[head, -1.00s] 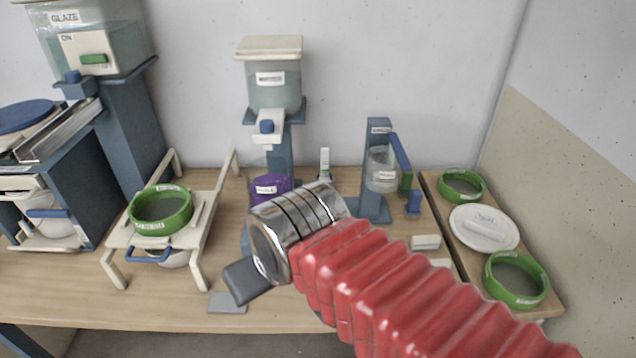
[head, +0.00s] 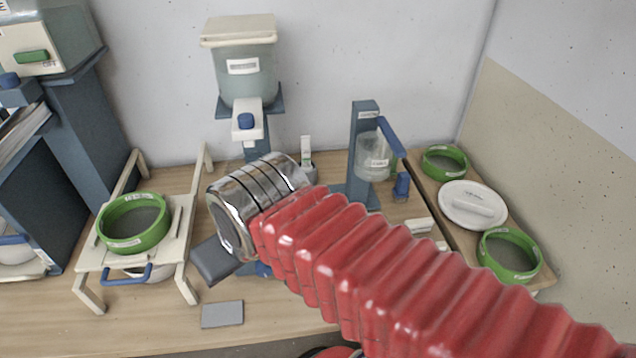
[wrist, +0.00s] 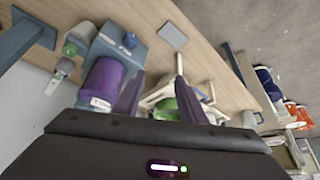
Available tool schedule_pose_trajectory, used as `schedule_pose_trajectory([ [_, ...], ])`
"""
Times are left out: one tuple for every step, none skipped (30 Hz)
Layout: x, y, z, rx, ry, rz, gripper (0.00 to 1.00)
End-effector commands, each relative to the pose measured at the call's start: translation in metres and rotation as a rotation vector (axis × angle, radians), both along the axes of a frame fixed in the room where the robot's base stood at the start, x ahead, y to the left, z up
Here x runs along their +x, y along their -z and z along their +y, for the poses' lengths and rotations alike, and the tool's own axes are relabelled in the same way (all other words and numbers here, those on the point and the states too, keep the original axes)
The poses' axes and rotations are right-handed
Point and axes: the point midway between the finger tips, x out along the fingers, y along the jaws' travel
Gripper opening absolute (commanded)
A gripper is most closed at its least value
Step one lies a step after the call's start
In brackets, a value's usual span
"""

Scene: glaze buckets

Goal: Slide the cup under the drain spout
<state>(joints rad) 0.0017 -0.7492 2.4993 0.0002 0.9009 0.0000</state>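A purple cup (wrist: 103,84) with a white label stands by a blue base (wrist: 122,47) in the wrist view. My gripper (wrist: 158,92) is open there, its two dark fingers apart with nothing held between them. The cup is just left of the left finger; I cannot tell whether they touch. In the head view my chrome wrist hides the cup and my fingertips. A glaze hopper (head: 247,75) on a blue stand has a pale spout with a blue knob (head: 245,121), above and behind my wrist.
A green-rimmed sieve (head: 134,222) sits on a cream rack at left. A grey pad (head: 222,314) lies near the front edge. At right are a blue stand with a clear container (head: 373,158), a white lid (head: 472,205) and green sieves (head: 510,254).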

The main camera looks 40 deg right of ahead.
Motion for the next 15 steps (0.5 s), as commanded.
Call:
schedule_pose_trajectory([
  [0.001, 0.000, -0.002, 0.000, 0.007, 0.003, 0.41],
  [0.001, 0.001, -0.003, 0.001, 0.012, 0.006, 0.43],
  [0.002, 0.002, -0.006, 0.002, 0.022, 0.012, 0.46],
  [0.003, 0.003, -0.008, 0.002, 0.032, 0.017, 0.48],
  [0.003, 0.005, -0.012, 0.003, 0.045, 0.024, 0.50],
  [0.005, 0.007, -0.018, 0.006, 0.066, 0.035, 0.53],
  [0.006, 0.009, -0.024, 0.010, 0.086, 0.044, 0.55],
  [0.007, 0.011, -0.029, 0.013, 0.107, 0.055, 0.57],
  [0.009, 0.014, -0.037, 0.020, 0.138, 0.070, 0.60],
  [0.011, 0.017, -0.043, 0.027, 0.164, 0.083, 0.62],
  [0.013, 0.019, -0.049, 0.035, 0.192, 0.095, 0.64],
  [0.015, 0.022, -0.058, 0.047, 0.232, 0.112, 0.67],
  [0.017, 0.024, -0.064, 0.058, 0.264, 0.126, 0.69],
  [0.019, 0.027, -0.071, 0.071, 0.297, 0.139, 0.71],
  [0.022, 0.029, -0.079, 0.089, 0.342, 0.155, 0.74],
])
